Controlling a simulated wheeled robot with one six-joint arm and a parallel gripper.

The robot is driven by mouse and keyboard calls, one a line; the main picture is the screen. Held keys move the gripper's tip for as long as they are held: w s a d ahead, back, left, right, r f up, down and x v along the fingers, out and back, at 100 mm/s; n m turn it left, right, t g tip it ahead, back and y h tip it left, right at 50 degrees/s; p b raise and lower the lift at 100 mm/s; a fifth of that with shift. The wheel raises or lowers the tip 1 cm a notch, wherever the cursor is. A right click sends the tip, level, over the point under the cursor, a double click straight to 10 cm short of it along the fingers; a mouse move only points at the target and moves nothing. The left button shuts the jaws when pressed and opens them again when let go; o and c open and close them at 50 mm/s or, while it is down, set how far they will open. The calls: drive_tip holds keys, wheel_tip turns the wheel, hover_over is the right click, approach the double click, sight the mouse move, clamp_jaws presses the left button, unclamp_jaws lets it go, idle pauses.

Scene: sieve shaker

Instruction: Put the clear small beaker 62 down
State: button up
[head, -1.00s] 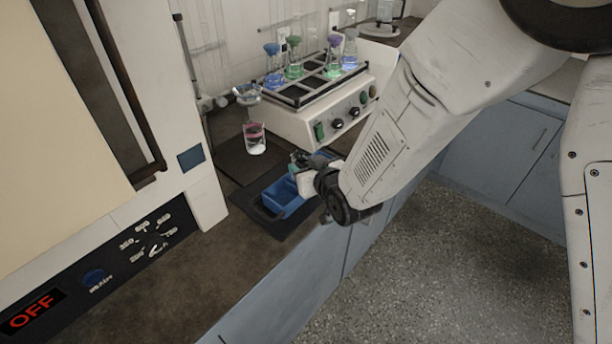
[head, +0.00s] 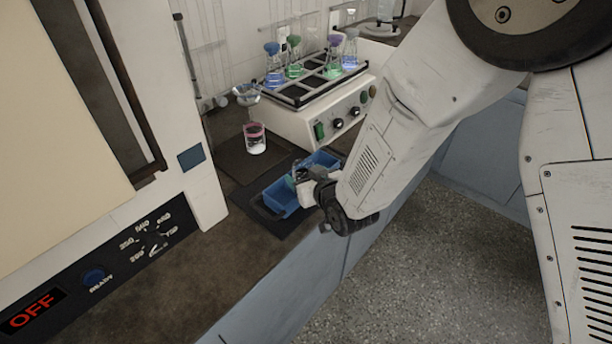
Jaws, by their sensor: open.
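A small clear beaker (head: 255,139) with a pink band and pale contents stands upright on a dark mat in front of the shaker. I cannot read a number on it. My gripper (head: 298,175) is to the right of and nearer than the beaker, over the blue trays, and clear of it. Its jaws are open; the fingertips are small and partly hidden by the wrist, and I see no beaker between them.
Two blue trays (head: 280,198) sit on a dark mat near the counter's front edge. A white shaker (head: 305,122) carries several flasks with coloured stoppers. A clear dish (head: 246,94) is at its left. A white appliance (head: 150,235) fills the left. Bare counter (head: 190,285) lies in front.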

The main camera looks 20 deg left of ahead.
drive_tip(key=v, duration=1.2)
drive_tip(key=w+d+r+m+g+h, duration=0.1)
drive_tip(key=d+r+m+h, duration=0.3)
drive_tip(key=d, duration=0.6)
drive_tip(key=w+d+r+g+h, duration=0.1)
drive_tip(key=w+d+r+h, duration=0.1)
drive_tip(key=d+r, duration=0.6)
drive_tip(key=s+d+r+m+g+h, duration=0.1)
drive_tip(key=s+d+r+m+g, duration=0.1)
drive_tip(key=s+d, duration=0.7)
drive_tip(key=s+d+r+m+g+h, duration=0.2)
drive_tip(key=s+d+r+m+g, duration=0.1)
drive_tip(key=s+d, duration=0.7)
drive_tip(key=shift+s+r+g+h, duration=0.3)
drive_tip(key=shift+s+r+g, duration=0.5)
drive_tip(key=shift+s, duration=0.25)
drive_tip(key=shift+d, duration=0.1)
